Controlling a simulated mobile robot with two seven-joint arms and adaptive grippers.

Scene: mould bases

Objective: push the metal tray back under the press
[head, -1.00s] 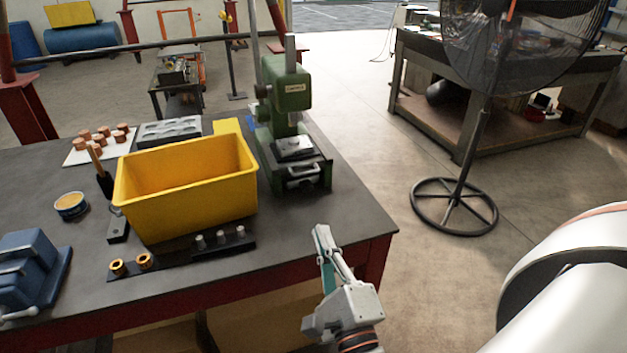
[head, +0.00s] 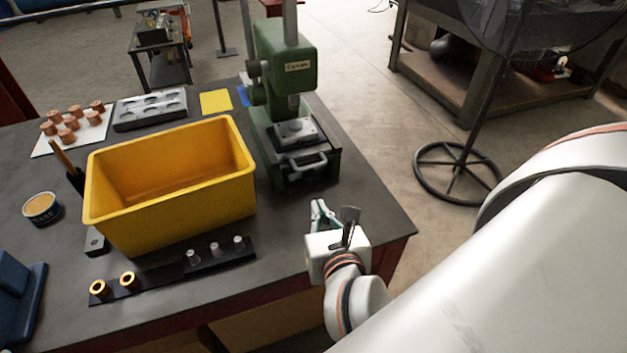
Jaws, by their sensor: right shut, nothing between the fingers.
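The metal tray (head: 307,163) sits at the base of the green press (head: 279,62), with its handle facing the front of the table. A small metal block (head: 296,131) rests above it under the press ram. My right gripper (head: 335,212) is in front of the tray, nearer to me and a little to its right, apart from the handle. It is over the table's right front part and looks shut and empty. My left gripper is not in view.
A large yellow bin (head: 172,185) stands left of the press. A dark strip (head: 170,273) with brass rings and metal pins lies before it. A blue vise (head: 18,295) is at the lower left. Bare table (head: 365,195) lies right of the press.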

